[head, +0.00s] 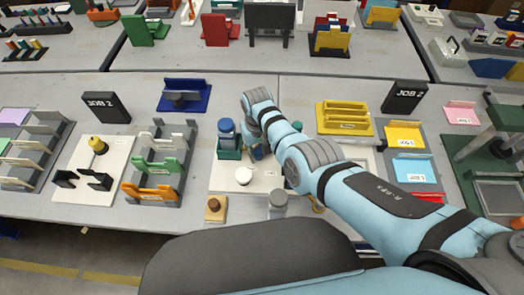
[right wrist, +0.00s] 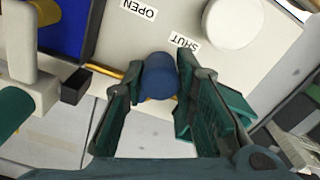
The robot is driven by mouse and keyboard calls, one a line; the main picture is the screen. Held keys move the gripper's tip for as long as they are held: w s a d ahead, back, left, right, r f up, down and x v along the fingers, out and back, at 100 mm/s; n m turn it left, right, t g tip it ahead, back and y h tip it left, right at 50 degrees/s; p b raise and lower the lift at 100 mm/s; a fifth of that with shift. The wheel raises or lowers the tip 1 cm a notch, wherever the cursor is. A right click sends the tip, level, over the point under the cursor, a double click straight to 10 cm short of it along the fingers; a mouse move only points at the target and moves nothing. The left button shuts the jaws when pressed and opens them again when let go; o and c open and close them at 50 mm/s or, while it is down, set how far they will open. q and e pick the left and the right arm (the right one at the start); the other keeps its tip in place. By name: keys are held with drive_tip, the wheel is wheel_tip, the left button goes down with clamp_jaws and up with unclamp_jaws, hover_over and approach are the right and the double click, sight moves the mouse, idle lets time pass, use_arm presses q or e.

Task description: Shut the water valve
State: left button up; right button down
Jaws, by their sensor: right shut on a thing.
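The valve shows in the right wrist view as a blue round handle (right wrist: 158,80) with a brass-coloured rod (right wrist: 103,71) beside it. It is on a white board (right wrist: 120,45). An OPEN label (right wrist: 138,9) and a SHUT label (right wrist: 184,42) are on the board; the handle is nearer SHUT. My right gripper (right wrist: 160,73) is shut on the blue handle, one finger on each side. In the head view my right gripper (head: 256,148) reaches down over the white board (head: 222,180), and my arm hides part of the valve. My left gripper is not in view.
A yellow rack (head: 345,118) is at right, an orange-and-green rack (head: 155,190) at left. Grey table shows between the stations.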

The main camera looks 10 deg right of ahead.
drive_tip(key=m+b, duration=0.1)
drive_tip(key=w+a+m, duration=0.1)
drive_tip(key=m, duration=0.1)
drive_tip(key=shift+a+f+m+b, duration=0.1)
drive_tip(key=shift+f+m+b, duration=0.05)
drive_tip(key=shift+m+b, duration=0.2)
drive_tip(key=m+b, duration=0.2)
drive_tip(key=m, duration=0.1)
drive_tip(key=shift+w+a, duration=0.35)
drive_tip(key=shift+m, duration=0.25)
drive_tip(key=shift+r, duration=0.2)
drive_tip(key=c, duration=1.3)
unclamp_jaws()
drive_tip(key=shift+w, duration=0.1)
